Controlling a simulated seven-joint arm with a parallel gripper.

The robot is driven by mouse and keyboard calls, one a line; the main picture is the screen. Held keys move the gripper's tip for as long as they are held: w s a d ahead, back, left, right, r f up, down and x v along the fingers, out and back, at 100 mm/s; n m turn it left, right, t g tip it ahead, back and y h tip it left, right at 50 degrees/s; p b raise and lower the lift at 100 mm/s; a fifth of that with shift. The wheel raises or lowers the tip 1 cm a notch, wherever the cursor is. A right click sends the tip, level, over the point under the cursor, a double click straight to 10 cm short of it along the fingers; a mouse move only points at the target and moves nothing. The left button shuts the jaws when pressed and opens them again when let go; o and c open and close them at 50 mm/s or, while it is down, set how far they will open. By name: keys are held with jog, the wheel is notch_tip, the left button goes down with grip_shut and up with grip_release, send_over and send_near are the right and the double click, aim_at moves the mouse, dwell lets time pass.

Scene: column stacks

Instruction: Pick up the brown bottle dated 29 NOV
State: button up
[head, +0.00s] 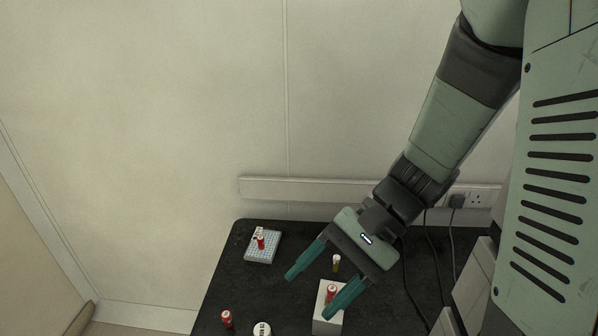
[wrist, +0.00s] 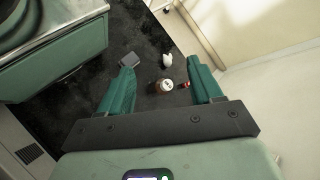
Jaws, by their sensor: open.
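A round white cap with dark lettering (head: 262,328) shows at the bottom edge of the head view; the lettering is too small to read surely. In the wrist view a brown bottle with a white cap (wrist: 166,86) stands on the dark table, between the fingers in the picture but well below them. A small brownish bottle with a pale top (head: 336,262) stands near my gripper in the head view; I cannot read any date on it. My gripper (head: 309,296) is open and empty above the table; its fingers also show in the wrist view (wrist: 160,65).
A red bottle (head: 227,318) stands left of the cap. A grid rack (head: 262,256) at the back left bears red and white items. The dark table (head: 285,295) has bare room mid-left.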

jog(key=w+a+f+m+t+y, duration=0.1)
jog(key=w+a+f+m+y, duration=0.1)
jog(key=f+m+y, duration=0.25)
jog(key=w+a+f+m+y, duration=0.1)
jog(key=a+f+m+y, duration=0.15)
jog(key=f, duration=0.35)
jog(key=m+t+y, duration=0.2)
jog(key=m+t, duration=0.5)
jog(key=m, duration=0.2)
send_near(255, 330)
jog(key=a, duration=0.1)
jog(key=a+f, duration=0.1)
jog(key=shift+w+a+f, duration=0.1)
jog(key=shift+w+a, duration=0.2)
jog(key=shift+w, duration=0.1)
jog(key=a, duration=0.4)
jog(key=w+a, duration=0.1)
jog(key=a, duration=0.2)
jog(key=shift+w+a, duration=0.1)
jog(key=shift+a, duration=0.05)
jog(key=shift+c, duration=0.2)
jog(key=c, duration=1.1)
jog(key=shift+c, duration=0.2)
